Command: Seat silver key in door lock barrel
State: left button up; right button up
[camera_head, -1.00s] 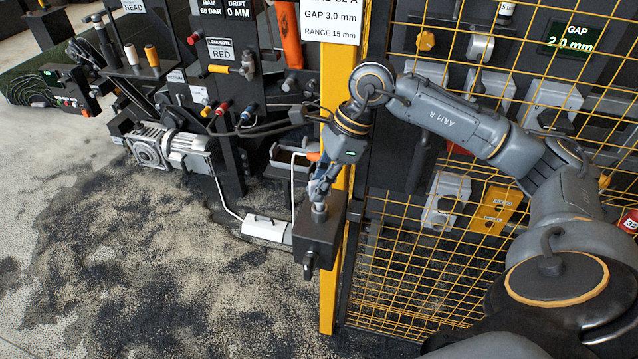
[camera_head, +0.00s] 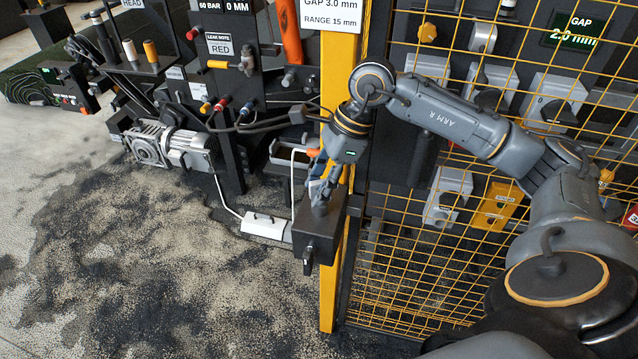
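My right gripper (camera_head: 323,187) points down at the top of a dark lock box (camera_head: 318,238) on the yellow post. Its fingers are close to or touching a short grey cylinder on the box top, which may be the lock barrel (camera_head: 320,207). The fingers are small and overlap the box, so I cannot tell whether they are open or shut. I cannot make out the silver key. A small dark latch-like piece (camera_head: 308,258) hangs on the box's front. My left gripper is not in view.
A yellow post (camera_head: 328,300) and yellow mesh fence (camera_head: 420,270) stand right beside the box. A white junction piece (camera_head: 265,226) with a cable lies left of it. A motor (camera_head: 170,147) and black panels stand further left. The stained floor at front left is clear.

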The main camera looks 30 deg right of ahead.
jog(key=shift+d+r, duration=0.1)
jog(key=shift+r, duration=0.1)
jog(key=v, duration=1.1)
jog(key=shift+r, duration=0.3)
jog(key=shift+s+f, duration=0.1)
jog(key=shift+s, duration=0.15)
